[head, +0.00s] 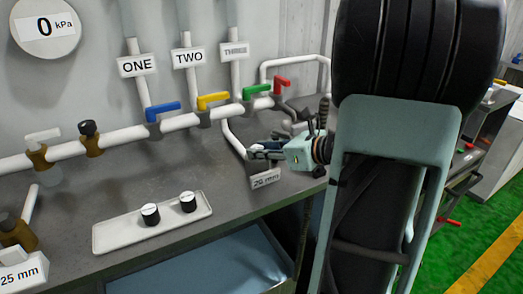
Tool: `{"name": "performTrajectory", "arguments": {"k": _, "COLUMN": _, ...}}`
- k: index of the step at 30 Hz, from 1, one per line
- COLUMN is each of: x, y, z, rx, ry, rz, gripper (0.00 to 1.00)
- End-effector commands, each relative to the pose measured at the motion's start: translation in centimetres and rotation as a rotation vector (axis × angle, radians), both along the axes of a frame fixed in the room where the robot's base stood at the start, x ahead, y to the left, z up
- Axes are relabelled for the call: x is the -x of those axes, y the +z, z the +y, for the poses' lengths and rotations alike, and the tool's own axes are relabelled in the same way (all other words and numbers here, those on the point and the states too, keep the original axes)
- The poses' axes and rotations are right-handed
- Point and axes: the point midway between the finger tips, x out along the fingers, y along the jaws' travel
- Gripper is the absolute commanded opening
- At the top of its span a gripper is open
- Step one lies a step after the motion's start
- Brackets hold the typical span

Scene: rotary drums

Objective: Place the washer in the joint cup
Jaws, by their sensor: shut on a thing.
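My gripper (262,151) is at the right part of the bench, just above the right "25 mm" sign and at the lower end of a bent white pipe. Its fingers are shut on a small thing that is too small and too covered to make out. I cannot tell a washer apart there, and no loose washer shows elsewhere. A joint cup is not clearly seen; the spot behind and below the fingers is partly hidden by them and by the sign (265,179).
A white tray (120,236) with two black-and-white knobs (150,214) lies at the bench front. Blue, yellow, green and red valve handles (213,100) line the pipe behind. A brown fitting (17,233) stands at left. My arm hides the right side. The middle bench top is clear.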

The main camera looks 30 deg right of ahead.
Motion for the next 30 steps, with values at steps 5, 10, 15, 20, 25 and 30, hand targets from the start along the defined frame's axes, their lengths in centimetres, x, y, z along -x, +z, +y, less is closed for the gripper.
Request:
{"name": "performTrajectory", "arguments": {"k": 5, "x": 0.0, "y": -0.2, "z": 0.0, "rx": 0.0, "ry": 0.0, "rz": 0.0, "gripper": 0.4}}
{"name": "performTrajectory", "arguments": {"k": 10, "x": 0.0, "y": -0.2, "z": 0.0, "rx": 0.0, "ry": 0.0, "rz": 0.0, "gripper": 0.43}}
{"name": "performTrajectory", "arguments": {"k": 15, "x": 0.0, "y": 0.0, "z": 0.0, "rx": 0.0, "ry": 0.0, "rz": 0.0, "gripper": 0.43}}
{"name": "performTrajectory", "arguments": {"k": 20, "x": 1.1, "y": 0.8, "z": -0.6, "rx": 0.002, "ry": -0.002, "rz": 0.0, "gripper": 0.43}}
{"name": "performTrajectory", "arguments": {"k": 25, "x": 4.2, "y": 2.3, "z": -2.1, "rx": 0.002, "ry": -0.005, "rz": -0.001, "gripper": 0.43}}
{"name": "performTrajectory", "arguments": {"k": 30, "x": 7.2, "y": 3.6, "z": -3.4, "rx": 0.001, "ry": -0.004, "rz": 0.0, "gripper": 0.43}}
